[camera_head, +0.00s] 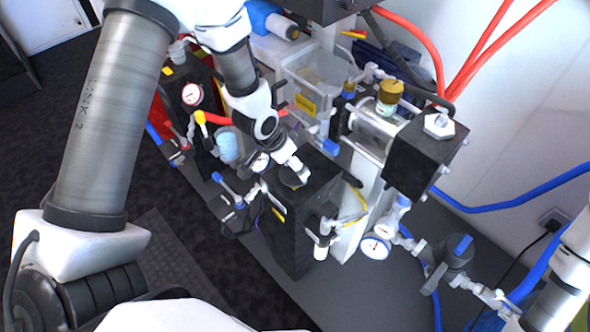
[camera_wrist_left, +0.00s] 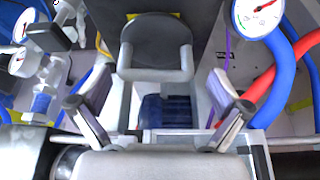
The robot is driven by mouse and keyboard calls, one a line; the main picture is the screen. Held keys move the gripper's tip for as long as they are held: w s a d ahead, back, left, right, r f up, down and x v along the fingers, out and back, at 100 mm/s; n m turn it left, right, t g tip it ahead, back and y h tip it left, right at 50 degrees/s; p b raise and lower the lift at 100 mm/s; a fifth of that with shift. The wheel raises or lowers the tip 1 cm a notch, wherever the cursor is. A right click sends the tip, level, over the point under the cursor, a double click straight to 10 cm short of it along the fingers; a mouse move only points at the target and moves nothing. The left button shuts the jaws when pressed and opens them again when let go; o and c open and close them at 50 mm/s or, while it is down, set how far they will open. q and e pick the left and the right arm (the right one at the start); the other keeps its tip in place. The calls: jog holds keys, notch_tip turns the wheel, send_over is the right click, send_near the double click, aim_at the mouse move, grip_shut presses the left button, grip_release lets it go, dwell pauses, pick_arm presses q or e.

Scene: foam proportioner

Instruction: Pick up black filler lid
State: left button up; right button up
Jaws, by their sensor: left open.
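The black filler lid (camera_wrist_left: 156,38) shows in the left wrist view as a dark rounded cap with a pale grey U-shaped edge. It sits ahead of my left gripper, between the lines of its two fingers. My left gripper (camera_wrist_left: 160,108) is open, one finger on each side, with nothing held between them. In the head view my left gripper (camera_head: 297,174) points down at the top of a black tank (camera_head: 318,178) and hides much of the lid there. My right gripper is not in view.
A clear container (camera_head: 312,78) and a glass cylinder with a brass cap (camera_head: 390,92) stand behind the tank. A black block (camera_head: 425,155) is to its right. Gauges (camera_head: 375,246), valves and hoses crowd around. The dark floor at lower left is clear.

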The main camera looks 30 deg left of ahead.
aim_at(295, 173)
pick_arm(q)
jog(key=x, duration=0.3)
jog(key=shift+d+f, duration=0.25)
jog(key=shift+d, duration=0.05)
jog(key=shift+a, duration=0.1)
jog(key=shift+s, duration=0.1)
jog(key=c, duration=0.9)
jog(key=shift+r, duration=0.1)
jog(key=shift+c, duration=0.2)
